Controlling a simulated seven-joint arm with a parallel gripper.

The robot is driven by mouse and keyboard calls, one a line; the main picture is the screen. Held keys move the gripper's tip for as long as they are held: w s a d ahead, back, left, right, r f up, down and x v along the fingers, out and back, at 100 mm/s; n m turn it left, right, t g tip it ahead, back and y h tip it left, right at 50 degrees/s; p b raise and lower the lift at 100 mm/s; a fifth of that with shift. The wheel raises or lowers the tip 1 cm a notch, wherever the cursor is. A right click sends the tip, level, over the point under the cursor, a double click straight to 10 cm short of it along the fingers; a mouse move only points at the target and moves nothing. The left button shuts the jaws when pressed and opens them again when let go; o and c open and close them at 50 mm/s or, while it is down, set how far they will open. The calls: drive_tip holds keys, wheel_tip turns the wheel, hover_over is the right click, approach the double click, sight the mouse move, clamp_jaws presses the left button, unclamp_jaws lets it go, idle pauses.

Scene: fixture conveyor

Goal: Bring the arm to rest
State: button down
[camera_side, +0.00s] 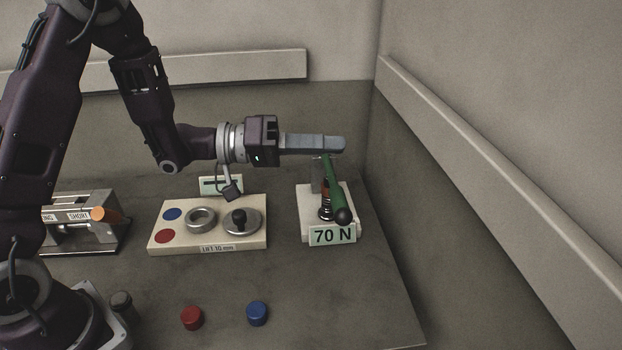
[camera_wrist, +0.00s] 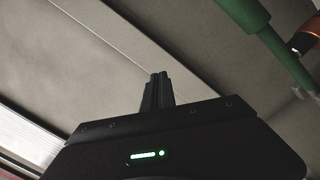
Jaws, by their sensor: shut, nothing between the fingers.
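My gripper (camera_side: 342,144) is stretched out level to the right in the side view, its long grey fingers closed together and empty. It is above the press stand at the right of the table. Its fingertips are close to the upper end of the green lever (camera_side: 332,180); I cannot tell if they touch it. In the wrist view my gripper (camera_wrist: 158,76) shows as two dark fingers side by side, with the green lever (camera_wrist: 285,55) at the upper right.
The white press base (camera_side: 347,202) bears a spring and a "70 N" label (camera_side: 333,235). Left of it is a white fixture board (camera_side: 185,245) with a ring and a knobbed disc. A red cap (camera_side: 192,317) and a blue cap (camera_side: 257,313) stand in front. Walls rise behind and right.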

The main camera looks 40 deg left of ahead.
drive_tip(key=s+d+r+m+g, duration=0.1)
drive_tip(key=s+d+r+g, duration=0.1)
drive_tip(key=s+d+g, duration=0.3)
drive_tip(key=s+r+m+g, duration=0.2)
drive_tip(key=s, duration=0.6)
drive_tip(key=s+d+r+m+g, duration=0.1)
drive_tip(key=s+d+r+g, duration=0.25)
drive_tip(key=s, duration=0.25)
drive_tip(key=s+a+f+y, duration=0.6)
drive_tip(key=s, duration=0.4)
drive_tip(key=a+n+t+y, duration=0.4)
drive_tip(key=a+y, duration=0.3)
drive_tip(key=a, duration=0.5)
drive_tip(key=shift+a+f+t, duration=0.15)
drive_tip(key=shift+a+t, duration=0.05)
drive_tip(key=shift+t, duration=0.15)
